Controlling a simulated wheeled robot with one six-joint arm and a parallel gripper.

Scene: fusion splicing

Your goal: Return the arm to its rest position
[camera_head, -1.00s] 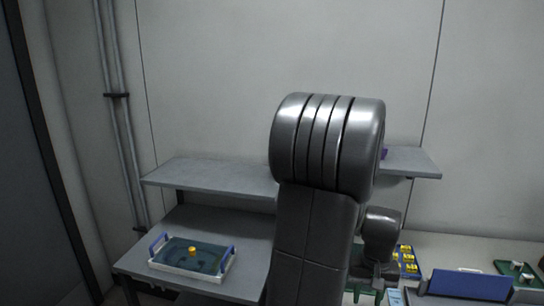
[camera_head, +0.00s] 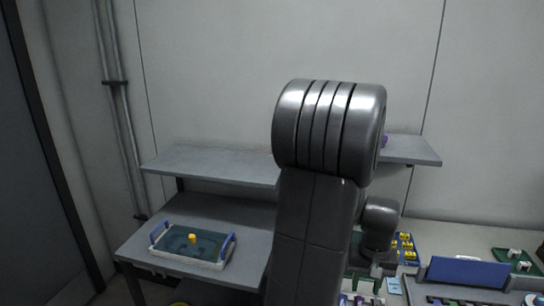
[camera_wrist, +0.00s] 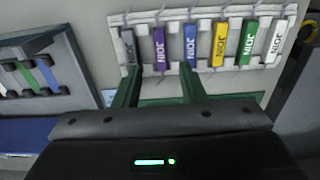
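My arm (camera_head: 320,190) stands upright in the middle of the head view, its elbow at the top and its wrist part (camera_head: 378,225) lower right. In the wrist view, my gripper (camera_wrist: 160,72) has two green fingers held apart. I see nothing held between them. Past the fingertips is a white rack (camera_wrist: 265,80) with several lettered pieces, among them a purple one (camera_wrist: 159,45), a blue one (camera_wrist: 191,42), a yellow one (camera_wrist: 218,45) and a green one (camera_wrist: 247,42). I cannot tell the exact gap between fingertips and rack.
A tray (camera_head: 188,264) with blue handles and a yellow item (camera_head: 193,238) is on the left table (camera_head: 135,248). A grey shelf (camera_head: 210,165) runs behind my arm. A blue panel (camera_head: 467,272) and a green tray (camera_head: 505,256) are on the right bench.

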